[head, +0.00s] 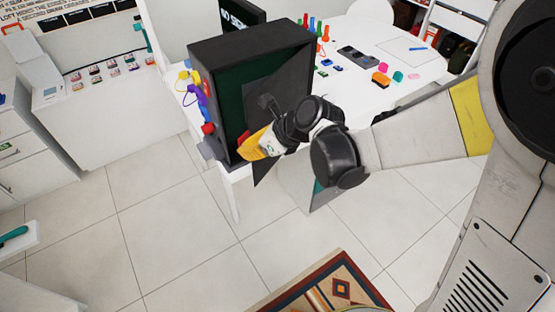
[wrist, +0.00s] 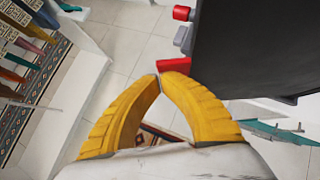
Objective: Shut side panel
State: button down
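A dark box-like case (head: 205,85) with a green inner face (head: 240,95) stands on the white table in the head view. Its near side faces my arm. I cannot tell for certain which part is the side panel; a dark angled piece (head: 264,170) shows below my gripper. My gripper (head: 245,143) is at the case's lower front edge. In the wrist view its yellow fingers (wrist: 162,78) meet at the tips, with nothing visible between them. A large dark surface (wrist: 265,50) of the case or panel lies to their right. My wrist hides part of the case's front.
Red (head: 208,128) and purple (head: 202,95) pieces sit along the case's left side. A red block (wrist: 174,65) shows right by the fingertips. The white table (head: 410,60) holds small coloured items. A patterned rug (head: 330,285) lies on the otherwise clear tiled floor in front.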

jog(key=w+a+b, duration=0.1)
jog(key=w+a, duration=0.9)
jog(key=a, duration=0.1)
jog(key=shift+w+a+b, duration=0.3)
jog(key=shift+a+b, duration=0.05)
jog(key=shift+b, duration=0.05)
